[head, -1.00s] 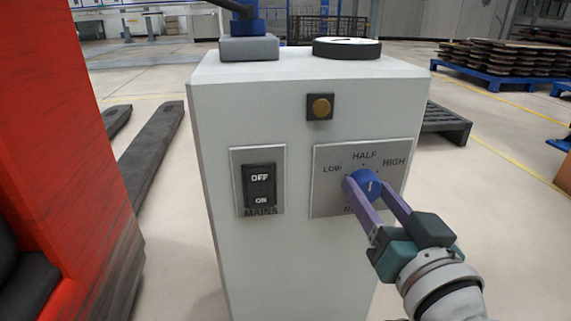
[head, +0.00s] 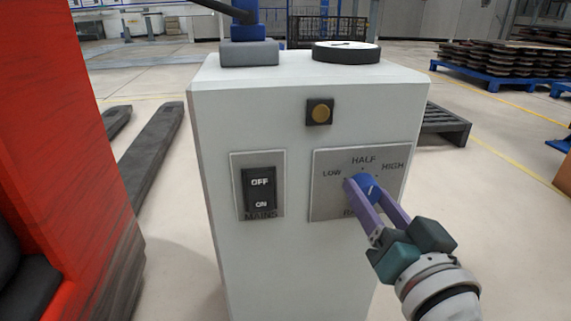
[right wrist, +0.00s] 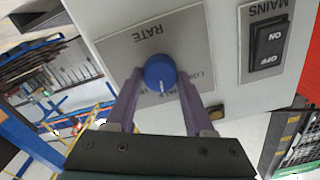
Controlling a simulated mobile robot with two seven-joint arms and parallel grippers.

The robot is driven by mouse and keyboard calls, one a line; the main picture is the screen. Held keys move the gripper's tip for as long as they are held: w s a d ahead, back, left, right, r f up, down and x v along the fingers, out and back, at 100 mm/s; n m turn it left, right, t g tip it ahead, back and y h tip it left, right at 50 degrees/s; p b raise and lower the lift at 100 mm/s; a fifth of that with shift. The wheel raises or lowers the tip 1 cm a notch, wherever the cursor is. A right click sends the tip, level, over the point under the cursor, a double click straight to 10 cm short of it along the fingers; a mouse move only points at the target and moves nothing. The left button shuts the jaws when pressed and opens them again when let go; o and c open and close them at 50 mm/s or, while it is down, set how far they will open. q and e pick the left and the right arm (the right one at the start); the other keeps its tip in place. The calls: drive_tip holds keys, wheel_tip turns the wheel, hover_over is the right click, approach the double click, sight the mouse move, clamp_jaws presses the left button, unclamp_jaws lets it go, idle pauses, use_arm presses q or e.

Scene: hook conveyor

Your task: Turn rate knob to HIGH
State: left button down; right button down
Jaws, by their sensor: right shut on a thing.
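The blue rate knob (head: 369,188) sits on a grey plate (head: 325,200) labelled LOW, HALF, HIGH on the white cabinet's front. Its white mark points up, close to HALF and tilted slightly toward HIGH. My right gripper (head: 363,184) is shut on the knob, one purple finger on each side. In the right wrist view, the knob (right wrist: 160,69) is between the fingertips (right wrist: 160,78), and the lettering is upside down. My left gripper is not in view.
A black MAINS rocker switch (head: 259,190) is left of the rate plate. An amber button (head: 319,112) is above. A round dial (head: 346,52) lies on top of the white cabinet (head: 245,270). A red block (head: 60,130) stands at the left.

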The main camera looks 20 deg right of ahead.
drive_tip(key=m, duration=0.4)
drive_tip(key=shift+f+p, duration=0.1)
drive_tip(key=shift+p, duration=0.3)
drive_tip(key=m, duration=0.6)
drive_tip(key=shift+d+f, duration=0.1)
drive_tip(key=shift+m, duration=0.3)
drive_tip(key=shift+c, duration=1.4)
unclamp_jaws()
drive_tip(key=p+v, duration=0.3)
drive_tip(key=v, duration=0.7)
